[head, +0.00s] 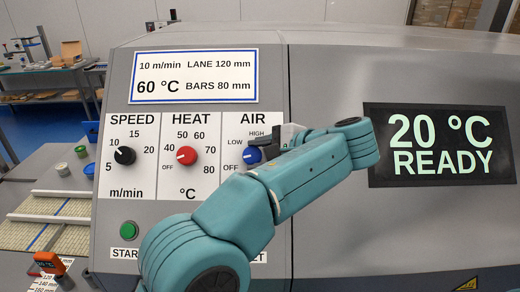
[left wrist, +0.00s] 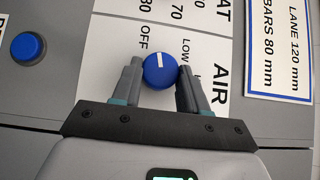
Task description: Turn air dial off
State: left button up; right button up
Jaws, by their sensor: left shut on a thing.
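The blue air dial (head: 252,155) sits under the AIR label on the grey machine's white panel, with OFF, LOW and HIGH marked around it. It also shows in the left wrist view (left wrist: 161,73), with a white pointer mark on its face on the side towards the OFF and LOW labels. I cannot tell exactly which label the mark points at. My left gripper (left wrist: 162,78) is shut on the dial, one finger on each side. In the head view my left gripper (head: 277,148) covers the dial's right side. My right gripper is not in view.
The red heat dial (head: 187,155) and black speed dial (head: 124,155) stand left of the air dial. A green start button (head: 128,230) is below. A blue button (left wrist: 27,46) shows in the wrist view. The display (head: 440,146) reads 20 °C READY.

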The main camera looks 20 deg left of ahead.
pick_arm(q)
jog(key=shift+n+g, duration=0.3)
jog(key=shift+n, duration=0.2)
jog(key=shift+h, duration=0.3)
jog(key=o, duration=1.1)
jog(key=shift+a, duration=0.1)
jog(key=shift+c, duration=0.2)
jog(key=shift+w+a, duration=0.1)
jog(key=shift+d+r, duration=0.2)
